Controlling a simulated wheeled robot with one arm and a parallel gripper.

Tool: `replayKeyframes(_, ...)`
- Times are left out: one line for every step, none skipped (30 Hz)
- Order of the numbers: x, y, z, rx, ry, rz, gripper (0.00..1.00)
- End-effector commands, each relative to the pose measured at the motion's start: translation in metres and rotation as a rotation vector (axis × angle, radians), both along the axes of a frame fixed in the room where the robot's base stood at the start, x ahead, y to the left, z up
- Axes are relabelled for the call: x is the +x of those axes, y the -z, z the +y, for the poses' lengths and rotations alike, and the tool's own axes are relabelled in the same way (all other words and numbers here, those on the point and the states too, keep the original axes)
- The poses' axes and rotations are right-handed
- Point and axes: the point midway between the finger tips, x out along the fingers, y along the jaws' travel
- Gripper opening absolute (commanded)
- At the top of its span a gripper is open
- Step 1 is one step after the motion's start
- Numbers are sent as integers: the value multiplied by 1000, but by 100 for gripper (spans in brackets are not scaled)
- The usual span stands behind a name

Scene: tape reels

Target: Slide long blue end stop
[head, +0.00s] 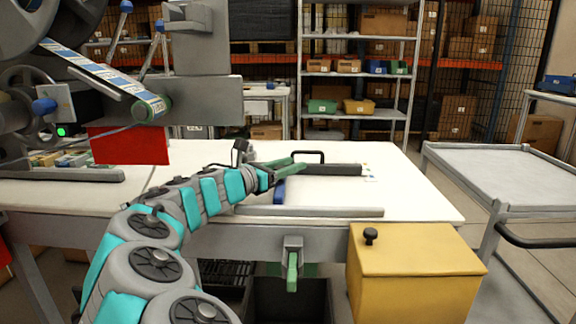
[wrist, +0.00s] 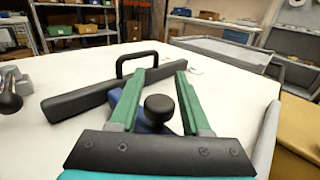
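The long blue end stop (head: 279,191) lies on the white table, partly hidden by my gripper in the head view. In the wrist view its blue body (wrist: 115,97) shows beside the left finger and between the fingers. A round black knob (wrist: 158,107) stands up at the blue part. My gripper (wrist: 160,72) has green fingers, spread apart, one on each side of the knob. I see gaps between the knob and both fingers. In the head view my gripper (head: 299,164) is low over the table; its fingertip contact is unclear.
A dark bar (head: 340,169) with a black handle (head: 308,152) lies behind the gripper. A grey rail (head: 320,211) runs along the table's front edge. A yellow box (head: 415,262) stands in front at right, near a grey cart (head: 500,172). The table's right side is clear.

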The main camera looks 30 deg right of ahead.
Motion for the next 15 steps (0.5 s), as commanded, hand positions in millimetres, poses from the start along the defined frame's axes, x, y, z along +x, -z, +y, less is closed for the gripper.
replayKeyframes(0,0,0,0,0,0,54)
replayKeyframes(0,0,0,0,0,0,58)
replayKeyframes(0,0,0,1,0,0,62)
replayKeyframes(0,0,0,1,0,0,65)
replayKeyframes(0,0,0,1,0,0,66)
replayKeyframes(0,1,0,1,0,0,66)
replayKeyframes(0,1,0,1,0,0,66)
replayKeyframes(0,1,0,1,0,0,66)
replayKeyframes(0,1,0,1,0,0,66)
replayKeyframes(0,1,0,1,0,0,66)
replayKeyframes(0,1,0,1,0,0,66)
replayKeyframes(0,1,1,1,0,0,66)
replayKeyframes(0,1,2,1,0,0,66)
replayKeyframes(0,1,4,1,0,0,66)
replayKeyframes(-1,1,7,1,-1,0,66)
